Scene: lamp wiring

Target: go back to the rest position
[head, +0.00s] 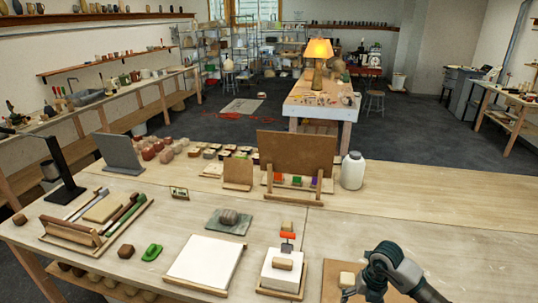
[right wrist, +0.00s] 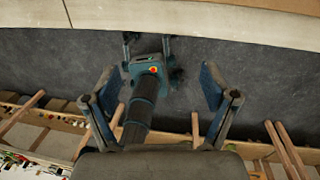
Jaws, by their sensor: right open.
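My right gripper (right wrist: 158,75) is open in the right wrist view, its two fingers wide apart with nothing held between them. In the head view my right arm (head: 385,265) comes in at the lower right, above the table's front part; its fingers are mostly cut off or hidden there. Beyond the open fingers, the right wrist view shows another dark, teal-ringed arm of mine (right wrist: 140,95) with two small prongs at its end; its jaw state is unclear. My left arm does not show in the head view. The lit lamp (head: 319,52) stands on a far table.
The worktable (head: 420,225) holds a white slab (head: 206,262), a small white block (head: 283,271), a brown upright board (head: 297,155), a white jar (head: 352,170) and a tool tray (head: 95,225). The table's right side is bare.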

